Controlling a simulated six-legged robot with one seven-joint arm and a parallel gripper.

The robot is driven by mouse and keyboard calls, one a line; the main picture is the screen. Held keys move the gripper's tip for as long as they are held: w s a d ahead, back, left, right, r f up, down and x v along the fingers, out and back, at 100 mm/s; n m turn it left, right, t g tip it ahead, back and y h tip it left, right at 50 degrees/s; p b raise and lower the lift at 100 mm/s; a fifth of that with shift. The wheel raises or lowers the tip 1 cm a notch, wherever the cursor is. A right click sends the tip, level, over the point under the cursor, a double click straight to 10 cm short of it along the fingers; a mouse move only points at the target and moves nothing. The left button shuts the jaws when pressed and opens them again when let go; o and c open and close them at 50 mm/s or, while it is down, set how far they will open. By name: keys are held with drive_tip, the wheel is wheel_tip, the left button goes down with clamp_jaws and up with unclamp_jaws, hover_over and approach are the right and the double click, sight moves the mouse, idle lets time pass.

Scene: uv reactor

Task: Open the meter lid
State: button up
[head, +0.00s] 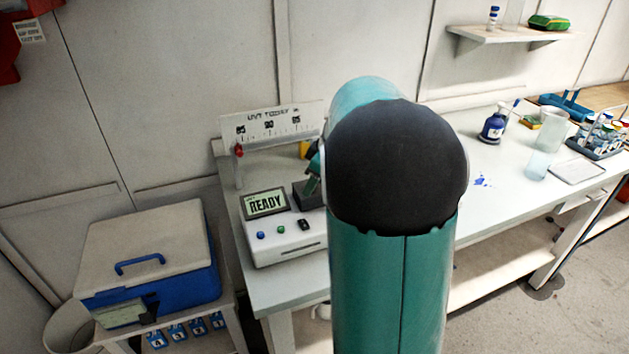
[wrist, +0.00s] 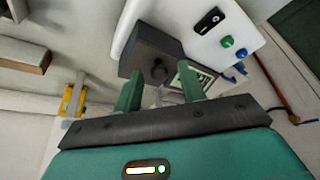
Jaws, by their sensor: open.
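The meter (head: 290,238) is a white box on the bench, with a lit screen reading READY (head: 266,203). Its dark grey lid (head: 307,196) sits at its back right corner, partly hidden by my arm in the head view. In the wrist view the lid (wrist: 145,50) looks closed and has a round dark knob (wrist: 158,70). My gripper (wrist: 160,84) is open, its two green fingers on either side of the knob's line. I cannot tell whether they touch the lid. In the head view only a bit of the gripper shows beside my arm.
A scale board (head: 270,124) with a red marker stands behind the meter. A blue cooler with a white lid (head: 150,245) is on a lower stand at left. Bottles and beakers (head: 548,130) stand farther right on the bench. My arm blocks the middle of the head view.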

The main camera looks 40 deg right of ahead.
drive_tip(key=shift+c, duration=0.2)
clamp_jaws()
